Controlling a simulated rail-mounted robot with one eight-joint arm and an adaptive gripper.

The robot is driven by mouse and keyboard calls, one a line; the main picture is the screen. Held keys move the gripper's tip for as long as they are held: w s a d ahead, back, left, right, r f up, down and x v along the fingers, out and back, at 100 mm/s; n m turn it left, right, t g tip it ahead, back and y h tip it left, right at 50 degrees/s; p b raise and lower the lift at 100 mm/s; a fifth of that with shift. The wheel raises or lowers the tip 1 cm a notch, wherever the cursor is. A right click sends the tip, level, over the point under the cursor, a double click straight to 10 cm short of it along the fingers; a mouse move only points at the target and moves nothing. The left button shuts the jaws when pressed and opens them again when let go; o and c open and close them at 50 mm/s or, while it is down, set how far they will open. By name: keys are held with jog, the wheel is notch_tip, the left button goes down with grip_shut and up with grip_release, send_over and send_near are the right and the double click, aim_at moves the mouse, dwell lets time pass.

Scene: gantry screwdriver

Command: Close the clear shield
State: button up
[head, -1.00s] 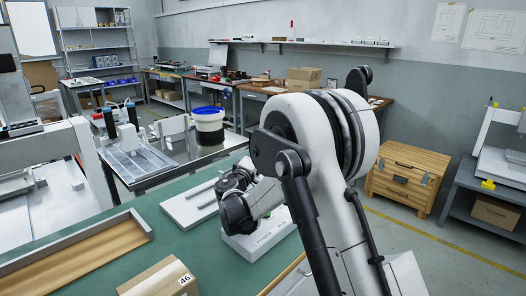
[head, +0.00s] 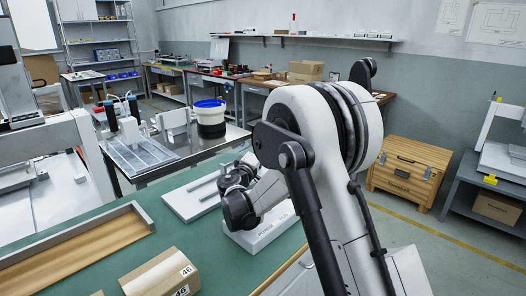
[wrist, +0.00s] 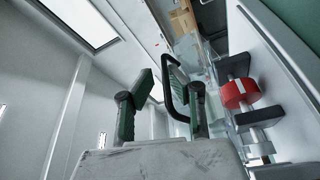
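In the wrist view my gripper (wrist: 159,82) shows two dark green fingers with a clear gap between them. It is open. A black bar handle (wrist: 166,98) stands just beyond the fingers, close to the right finger, which partly covers it; I cannot tell whether they touch. I cannot make out the clear shield's panel for certain; a faint see-through surface (wrist: 210,62) shows to the right of the handle. In the head view my arm hides the gripper, and I see no shield there.
In the wrist view a red cylinder (wrist: 239,93) on a metal shaft stands right of the gripper. In the head view a green bench (head: 185,235) holds a cardboard box (head: 160,272) and a wooden-bottomed tray (head: 75,245). A wooden chest (head: 405,178) is at right.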

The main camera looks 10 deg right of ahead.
jog(key=shift+s, duration=0.1)
jog(key=shift+s+a+f, duration=0.2)
jog(key=shift+s+a, duration=0.1)
jog(key=shift+s, duration=0.25)
jog(key=v, duration=0.6)
jog(key=shift+a, duration=0.15)
jog(key=shift+r, duration=0.15)
